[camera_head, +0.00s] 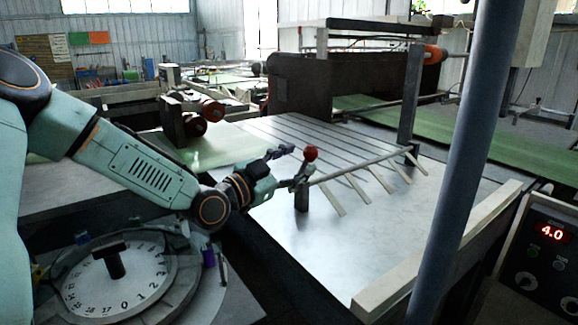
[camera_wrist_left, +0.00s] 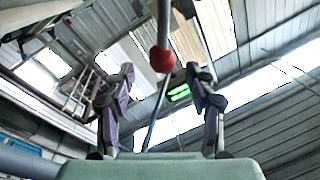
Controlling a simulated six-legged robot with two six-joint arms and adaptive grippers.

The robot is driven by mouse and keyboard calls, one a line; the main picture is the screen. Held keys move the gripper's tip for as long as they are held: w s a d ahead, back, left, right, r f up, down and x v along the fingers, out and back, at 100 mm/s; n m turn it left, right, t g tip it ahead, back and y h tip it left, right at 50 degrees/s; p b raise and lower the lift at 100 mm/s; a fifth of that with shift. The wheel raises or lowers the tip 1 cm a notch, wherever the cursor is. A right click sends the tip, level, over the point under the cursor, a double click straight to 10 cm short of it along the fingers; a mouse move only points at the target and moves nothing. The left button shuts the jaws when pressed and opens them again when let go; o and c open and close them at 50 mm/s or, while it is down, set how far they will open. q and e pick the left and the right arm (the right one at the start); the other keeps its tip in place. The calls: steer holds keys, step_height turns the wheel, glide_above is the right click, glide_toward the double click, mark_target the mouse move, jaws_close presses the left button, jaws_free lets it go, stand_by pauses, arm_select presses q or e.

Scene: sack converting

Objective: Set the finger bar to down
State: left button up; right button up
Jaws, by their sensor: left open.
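The finger bar (camera_head: 362,166) runs across the metal table between a short dark post and a tall post, with several flat pale fingers (camera_head: 332,197) on it. I cannot tell whether the fingers touch the table. A lever with a red ball knob (camera_head: 311,154) stands up at the bar's near-left end. My left gripper (camera_head: 296,167) is open just left of the knob, at about lever height. In the left wrist view the red knob (camera_wrist_left: 162,60) shows between the tips of my open left gripper (camera_wrist_left: 160,75), with no visible contact. My right gripper is out of view.
A numbered dial (camera_head: 122,290) with a dark handle is at the lower left. A grey-blue pole (camera_head: 468,160) rises in front on the right. A control box with a red 4.0 display (camera_head: 551,233) is at the far right. A pale rail (camera_head: 440,250) edges the table.

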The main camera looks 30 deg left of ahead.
arm_select(q)
steer(key=shift+v, duration=1)
steer(key=shift+d, duration=0.1)
steer(key=shift+s, duration=0.1)
